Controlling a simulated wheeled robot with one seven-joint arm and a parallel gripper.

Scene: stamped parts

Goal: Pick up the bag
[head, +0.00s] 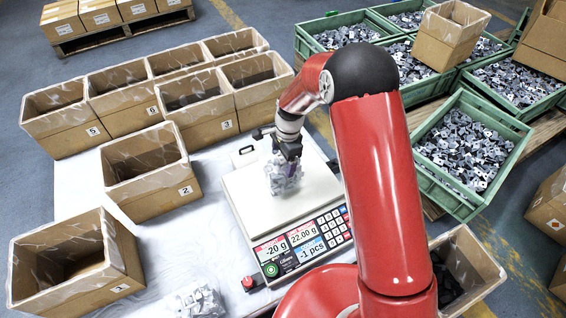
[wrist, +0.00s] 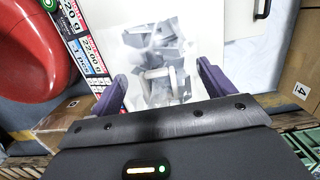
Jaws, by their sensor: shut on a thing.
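A clear bag of grey metal parts (head: 282,182) is at my gripper (head: 290,164), over the white plate of the counting scale (head: 240,197). In the wrist view the bag (wrist: 165,48) lies between the two purple fingers of my gripper (wrist: 165,88), which are shut on it. The fingers are wide apart with the bag between them. The scale display (head: 301,235) reads -20 g, 22.00 g and -1 pcs. I cannot tell exactly how far the bag is above the plate. A second clear bag of parts (head: 197,301) lies on the table at the front.
Open lined cardboard boxes, such as box 2 (head: 150,176) and a nearer one (head: 75,265), stand left of and behind the scale. Green crates of stamped parts (head: 437,187) stand to the right. White table surface (head: 190,235) is clear between boxes and scale.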

